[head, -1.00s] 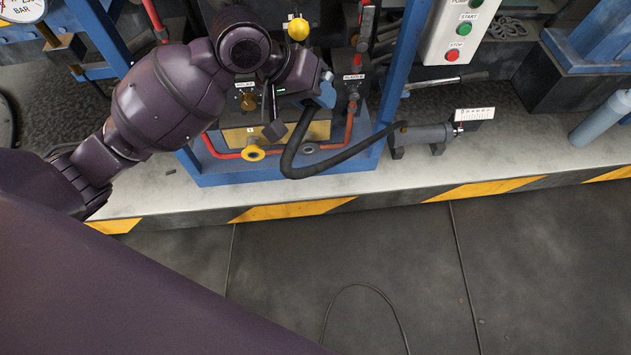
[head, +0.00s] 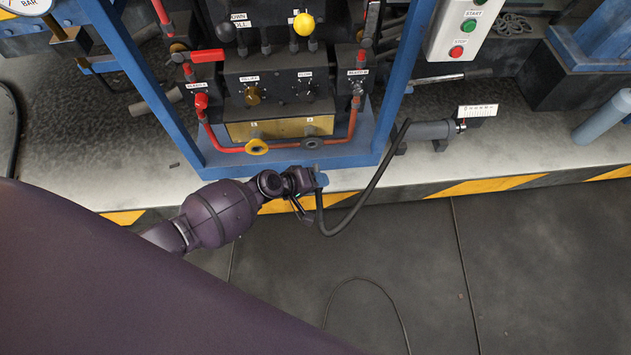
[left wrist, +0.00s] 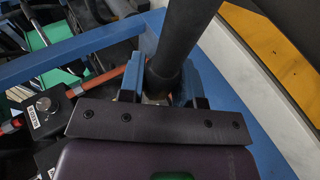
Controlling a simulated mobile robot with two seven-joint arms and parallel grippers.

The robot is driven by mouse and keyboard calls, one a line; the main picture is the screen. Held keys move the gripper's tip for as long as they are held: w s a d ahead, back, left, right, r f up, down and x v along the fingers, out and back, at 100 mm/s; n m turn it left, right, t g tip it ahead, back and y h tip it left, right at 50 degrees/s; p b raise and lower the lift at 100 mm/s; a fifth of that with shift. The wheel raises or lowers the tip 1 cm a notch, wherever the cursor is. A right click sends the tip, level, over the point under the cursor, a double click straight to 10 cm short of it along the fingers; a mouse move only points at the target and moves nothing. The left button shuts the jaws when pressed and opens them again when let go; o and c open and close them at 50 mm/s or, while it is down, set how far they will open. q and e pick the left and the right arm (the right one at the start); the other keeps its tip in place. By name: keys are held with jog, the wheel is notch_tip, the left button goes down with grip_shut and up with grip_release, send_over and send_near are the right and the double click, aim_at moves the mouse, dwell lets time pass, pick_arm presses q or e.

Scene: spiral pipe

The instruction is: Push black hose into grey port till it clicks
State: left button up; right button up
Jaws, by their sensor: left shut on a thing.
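The black hose (head: 362,201) hangs in a loop from my left gripper up to a grey cylinder on the right. My left gripper (head: 318,182) is shut on the hose near its end, in front of the blue frame's lower bar. In the left wrist view, the blue fingers (left wrist: 172,86) clasp the hose (left wrist: 183,38) from both sides. The hose tip is hidden by the gripper. The grey port (head: 311,143) is a ring on the brass plate, above and apart from the gripper. My right gripper is out of view.
The blue frame (head: 280,159) surrounds the panel. The grey cylinder (head: 432,130) lies on the ledge. The dark floor in front is largely clear.

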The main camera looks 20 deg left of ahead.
aim_at(314, 165)
pick_arm(q)
jog(key=shift+a+f, duration=0.15)
jog(key=shift+f, duration=0.15)
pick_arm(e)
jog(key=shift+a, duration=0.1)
pick_arm(q)
jog(key=shift+r+p, duration=0.2)
jog(key=shift+p, duration=0.1)
jog(key=shift+w+a+f, duration=0.1)
jog(key=shift+w+f, duration=0.05)
jog(key=shift+f, duration=0.05)
jog(key=shift+w+a+f+b, duration=0.2)
jog(key=shift+w+a+b, duration=0.1)
jog(key=shift+w+b, duration=0.2)
jog(key=shift+w+a+b, duration=0.3)
jog(key=shift+w+a, duration=0.1)
jog(key=shift+w, duration=0.3)
jog(key=shift+w+a+b, duration=0.25)
jog(key=shift+w+a, duration=0.15)
jog(key=shift+w, duration=0.25)
jog(key=shift+w+a+r, duration=0.2)
jog(key=shift+w, duration=0.25)
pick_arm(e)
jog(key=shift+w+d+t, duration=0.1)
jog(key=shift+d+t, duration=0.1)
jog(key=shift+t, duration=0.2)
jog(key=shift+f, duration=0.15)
